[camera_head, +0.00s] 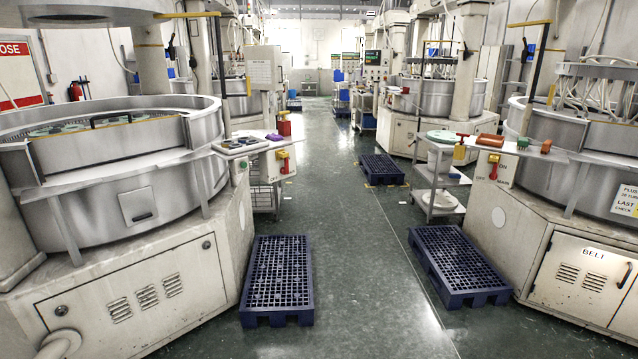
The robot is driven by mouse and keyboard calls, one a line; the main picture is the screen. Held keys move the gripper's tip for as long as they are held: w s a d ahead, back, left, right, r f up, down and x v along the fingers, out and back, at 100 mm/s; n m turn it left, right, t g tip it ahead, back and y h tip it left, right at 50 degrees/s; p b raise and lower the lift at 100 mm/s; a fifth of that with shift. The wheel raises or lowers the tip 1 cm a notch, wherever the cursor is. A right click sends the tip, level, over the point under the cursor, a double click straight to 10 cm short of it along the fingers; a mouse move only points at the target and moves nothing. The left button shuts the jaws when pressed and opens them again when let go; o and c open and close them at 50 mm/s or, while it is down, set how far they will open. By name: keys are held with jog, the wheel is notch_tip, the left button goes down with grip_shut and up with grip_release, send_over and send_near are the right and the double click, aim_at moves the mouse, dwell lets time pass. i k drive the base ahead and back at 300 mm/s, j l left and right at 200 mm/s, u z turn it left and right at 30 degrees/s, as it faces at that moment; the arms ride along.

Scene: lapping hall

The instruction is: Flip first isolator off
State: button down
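Two red-and-yellow isolator switches show in the head view. I cannot tell which is the first. My gripper is not in view.
Blue pallets lie on the floor at left (279,276), right (457,262) and farther back (381,168). A grey cart (437,185) stands left of the right machine. The green aisle floor (350,240) between the near pallets is clear.

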aim_at(284, 170)
jog(key=i, duration=3.45)
jog(key=i+u, duration=0.1)
jog(key=i, duration=0.2)
jog(key=u, duration=0.15)
